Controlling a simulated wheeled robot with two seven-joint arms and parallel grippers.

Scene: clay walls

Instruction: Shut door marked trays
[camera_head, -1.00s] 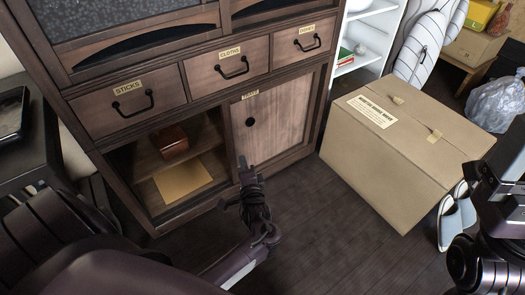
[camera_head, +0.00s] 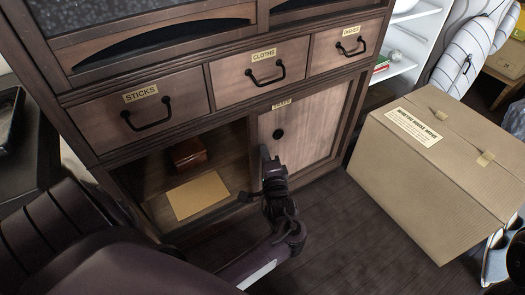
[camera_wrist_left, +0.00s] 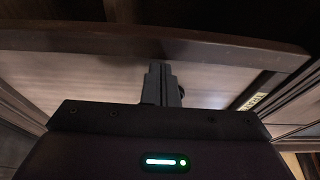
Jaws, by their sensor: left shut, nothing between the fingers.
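The door marked trays (camera_head: 312,128) is a pale wood panel with a round black spot (camera_head: 278,134) and a small label (camera_head: 283,103) at its top. It covers the right part of the cabinet's lower section; the left part is open. My left gripper (camera_head: 265,153) is shut and empty, in front of the door near its left edge. I cannot tell whether it touches. In the left wrist view the shut fingers (camera_wrist_left: 161,82) point at a wood panel with a dark edge (camera_wrist_left: 160,40). My right gripper is not in view.
The open compartment (camera_head: 150,190) holds a reddish box (camera_head: 188,154) and a tan sheet (camera_head: 199,195). Drawers marked sticks (camera_head: 140,112), cloths (camera_head: 265,72) and dishes (camera_head: 347,43) are shut above. A cardboard box (camera_head: 430,180) stands on the floor at right. Dark floor (camera_head: 350,245) is free between.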

